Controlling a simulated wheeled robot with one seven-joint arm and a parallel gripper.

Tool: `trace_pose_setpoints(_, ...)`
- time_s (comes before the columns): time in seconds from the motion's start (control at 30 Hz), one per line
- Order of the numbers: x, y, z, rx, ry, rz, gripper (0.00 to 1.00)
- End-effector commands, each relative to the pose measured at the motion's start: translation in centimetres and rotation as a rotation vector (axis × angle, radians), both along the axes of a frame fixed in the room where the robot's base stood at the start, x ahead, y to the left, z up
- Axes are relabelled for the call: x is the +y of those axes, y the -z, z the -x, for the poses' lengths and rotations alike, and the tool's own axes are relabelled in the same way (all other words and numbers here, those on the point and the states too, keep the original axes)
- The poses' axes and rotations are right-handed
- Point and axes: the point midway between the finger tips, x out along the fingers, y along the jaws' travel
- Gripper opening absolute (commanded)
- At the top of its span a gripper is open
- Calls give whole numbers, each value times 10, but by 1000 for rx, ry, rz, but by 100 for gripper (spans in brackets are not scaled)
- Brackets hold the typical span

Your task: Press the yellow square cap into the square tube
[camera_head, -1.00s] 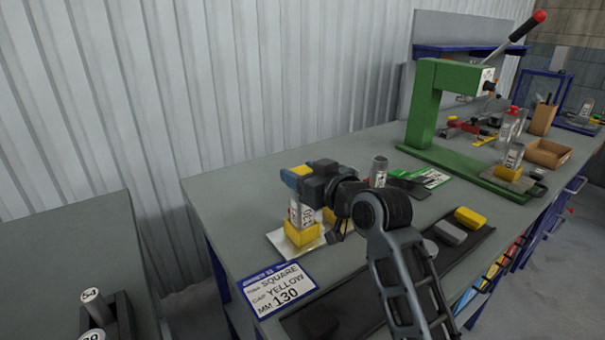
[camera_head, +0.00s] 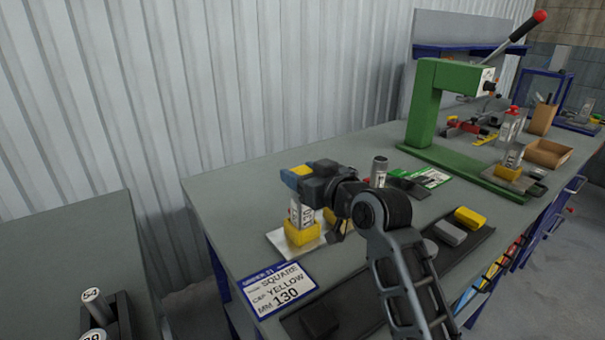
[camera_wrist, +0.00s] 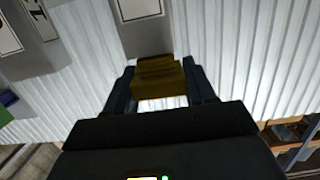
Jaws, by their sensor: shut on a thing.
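The yellow square cap (camera_head: 302,169) is between the fingers of my gripper (camera_head: 297,174), which is shut on it. In the wrist view the cap (camera_wrist: 158,78) sits between both fingers, close to the end of the grey metal square tube (camera_wrist: 146,35). In the head view the labelled square tube (camera_head: 301,214) stands upright in a yellow block (camera_head: 302,233), directly under my gripper. My gripper hides the tube's top, so I cannot tell whether the cap touches it.
A sign reading SQUARE, YELLOW, 130 (camera_head: 280,287) lies at the table's front edge. A dark mat holds a yellow block (camera_head: 470,217) and a grey block (camera_head: 450,233). A round tube (camera_head: 379,171) stands behind my arm. A green press (camera_head: 424,105) stands at the right.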

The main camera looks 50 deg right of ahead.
Motion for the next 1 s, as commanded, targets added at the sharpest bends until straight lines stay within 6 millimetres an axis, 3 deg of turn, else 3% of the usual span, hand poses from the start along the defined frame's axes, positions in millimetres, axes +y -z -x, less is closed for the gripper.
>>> trace_pose_setpoints(0.97, 0, 12, 0, 1, 0, 0, 25)
trace_pose_setpoints(1.0, 0, 12, 0, 1, 0, 0, 57)
